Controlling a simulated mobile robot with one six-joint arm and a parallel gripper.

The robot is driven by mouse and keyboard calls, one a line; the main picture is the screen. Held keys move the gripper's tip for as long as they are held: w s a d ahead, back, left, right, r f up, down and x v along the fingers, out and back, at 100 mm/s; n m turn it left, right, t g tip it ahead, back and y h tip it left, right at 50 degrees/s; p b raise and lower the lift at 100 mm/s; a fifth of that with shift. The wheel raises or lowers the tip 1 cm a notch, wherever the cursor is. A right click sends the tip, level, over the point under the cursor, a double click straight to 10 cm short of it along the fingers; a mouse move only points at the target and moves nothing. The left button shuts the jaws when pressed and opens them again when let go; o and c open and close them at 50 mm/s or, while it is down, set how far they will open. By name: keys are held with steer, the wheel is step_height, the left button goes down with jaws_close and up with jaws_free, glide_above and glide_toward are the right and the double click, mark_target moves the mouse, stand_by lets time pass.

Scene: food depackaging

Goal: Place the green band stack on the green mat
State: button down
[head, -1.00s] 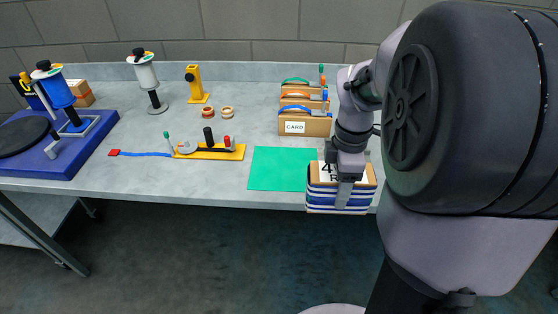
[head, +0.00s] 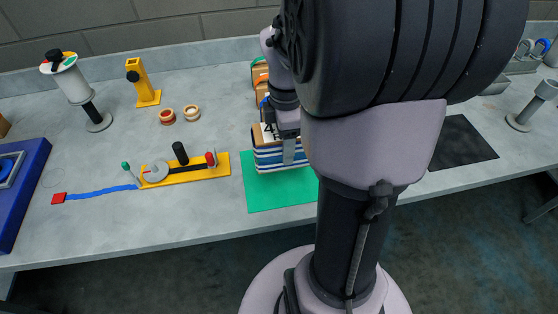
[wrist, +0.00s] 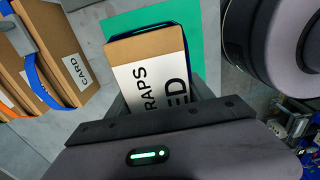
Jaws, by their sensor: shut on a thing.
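My gripper (head: 287,148) is shut on a stack (head: 268,157) with blue and white striped sides and a cardboard top with a white printed label. In the wrist view the stack (wrist: 150,85) sits between the fingers, its label partly reading "RAPS" and "ED". A dark blue and green edge shows at its far end. The green mat (head: 268,195) lies on the table, and the stack is over its back part. I cannot tell whether the stack touches the mat. The mat also shows in the wrist view (wrist: 205,25). My arm hides the mat's right part.
Cardboard boxes with coloured bands stand behind the stack, one labelled "CARD" (wrist: 70,72). A yellow fixture (head: 212,170) stands left of the mat. Two tape rings (head: 167,117) lie farther back. A black mat (head: 460,142) lies to the right.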

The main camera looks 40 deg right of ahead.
step_height(320, 180, down, 6)
steer(key=shift+r+b, duration=0.2)
steer(key=shift+b, duration=0.8)
steer(key=shift+f, duration=0.15)
steer(key=shift+c, duration=2)
jaws_free()
